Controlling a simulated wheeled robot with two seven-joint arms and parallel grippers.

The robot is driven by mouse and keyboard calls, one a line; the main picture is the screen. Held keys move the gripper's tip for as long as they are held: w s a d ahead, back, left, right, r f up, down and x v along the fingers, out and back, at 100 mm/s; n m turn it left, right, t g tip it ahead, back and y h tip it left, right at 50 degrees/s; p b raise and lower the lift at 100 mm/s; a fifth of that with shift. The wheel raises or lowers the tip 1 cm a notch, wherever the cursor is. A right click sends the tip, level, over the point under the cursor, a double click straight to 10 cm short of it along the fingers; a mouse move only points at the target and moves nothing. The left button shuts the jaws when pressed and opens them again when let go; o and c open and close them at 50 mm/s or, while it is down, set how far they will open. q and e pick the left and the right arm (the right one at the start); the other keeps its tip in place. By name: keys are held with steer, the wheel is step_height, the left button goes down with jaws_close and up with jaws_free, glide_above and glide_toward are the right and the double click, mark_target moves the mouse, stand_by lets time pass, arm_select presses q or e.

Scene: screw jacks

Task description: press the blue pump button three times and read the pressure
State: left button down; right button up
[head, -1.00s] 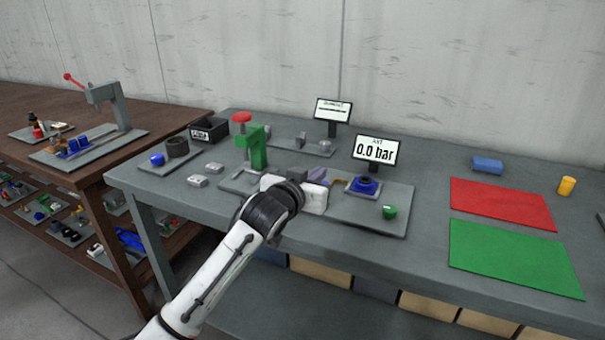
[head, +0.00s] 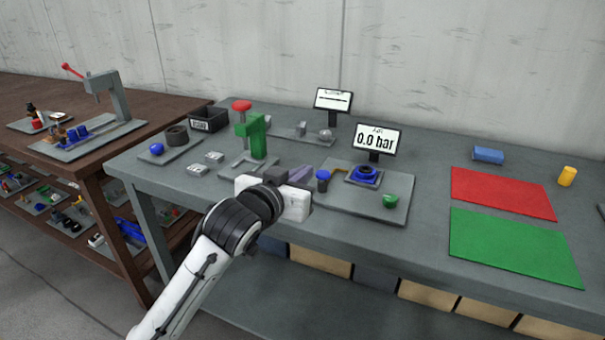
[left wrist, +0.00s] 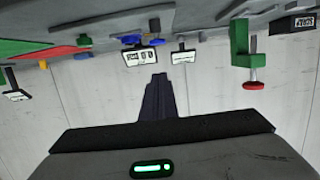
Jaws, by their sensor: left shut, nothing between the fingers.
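On a grey plate (head: 340,205) stand a small blue-topped post (head: 323,175) and a wider blue round part (head: 365,174) on a square base; I cannot tell for sure which is the pump button. Behind them a display (head: 377,140) reads 0.0 bar. My left gripper (head: 301,171) is shut and empty, left of the blue-topped post and apart from it. Its closed fingers (left wrist: 157,85) also show in the left wrist view, where the scene is upside down and the display (left wrist: 140,57) appears beyond them. My right gripper is not in view.
A green knob (head: 390,200) sits on the plate's right side. A green clamp (head: 252,135) with a red knob stands left of my gripper. A second display (head: 332,99) stands behind. Red (head: 502,192) and green (head: 512,246) mats lie flat at the right.

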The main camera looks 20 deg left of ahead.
arm_select(q)
steer(key=s+f+m+g, duration=0.1)
steer(key=s+f+g, duration=0.4)
steer(key=s+f, duration=0.9)
steer(key=s+f+g, duration=0.5)
steer(key=s+f, duration=0.7)
steer(key=s, duration=0.5)
steer(key=s+d+f+t+h, duration=0.1)
steer(key=d+f, duration=0.1)
steer(key=f, duration=0.4)
steer(key=d+f+t, duration=0.2)
steer(key=d+f, duration=0.1)
steer(key=f, duration=0.3)
steer(key=shift+s+f+m+h, duration=0.15)
steer(key=shift+s+m+h, duration=0.15)
steer(key=shift+s+h, duration=0.1)
